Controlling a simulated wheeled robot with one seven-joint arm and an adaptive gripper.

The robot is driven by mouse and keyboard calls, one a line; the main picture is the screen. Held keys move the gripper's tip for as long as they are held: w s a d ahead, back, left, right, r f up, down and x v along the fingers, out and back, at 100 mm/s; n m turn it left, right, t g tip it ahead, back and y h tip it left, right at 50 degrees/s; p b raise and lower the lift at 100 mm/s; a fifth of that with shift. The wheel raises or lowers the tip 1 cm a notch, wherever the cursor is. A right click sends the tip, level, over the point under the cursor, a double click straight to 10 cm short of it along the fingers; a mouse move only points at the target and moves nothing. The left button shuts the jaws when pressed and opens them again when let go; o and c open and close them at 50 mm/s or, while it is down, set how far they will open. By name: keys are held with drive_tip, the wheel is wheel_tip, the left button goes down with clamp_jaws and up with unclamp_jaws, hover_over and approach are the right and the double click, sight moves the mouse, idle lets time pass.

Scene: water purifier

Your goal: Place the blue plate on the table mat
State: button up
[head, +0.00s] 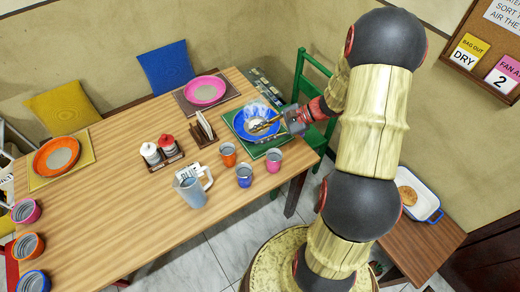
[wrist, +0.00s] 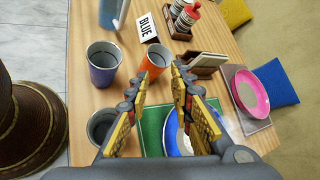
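The blue plate (head: 241,122), with a pale centre, is at the right end of the table. It appears to lie flat over the green table mat (head: 258,151), whose edges show around it. In the wrist view the blue plate (wrist: 172,140) and the green mat (wrist: 152,124) are partly hidden behind my fingers and gripper body. My gripper (head: 262,126) is over the plate. In the wrist view its yellow-padded fingers (wrist: 158,80) are spread apart with nothing between them. I cannot tell whether the fingers touch the plate.
Orange (head: 228,154), blue (head: 244,175) and pink (head: 274,160) cups stand near the mat's front edge. A napkin holder (head: 203,131), a condiment rack (head: 164,155) and a pitcher (head: 190,190) are to the left. A pink plate (head: 205,90) lies behind. A green chair (head: 313,85) stands close by.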

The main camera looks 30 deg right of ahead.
drive_tip(key=s+a+r+n+g+h, duration=0.4)
drive_tip(key=s+a+r+n, duration=0.5)
drive_tip(key=a+r, duration=0.3)
drive_tip(key=s+r+n+t+h, duration=0.4)
drive_tip(key=s+r+n, duration=0.4)
drive_tip(key=s+r, duration=0.2)
drive_tip(key=shift+s+a+r+n+h, duration=0.25)
drive_tip(key=shift+s+n+h, duration=0.05)
drive_tip(key=shift+h, duration=0.5)
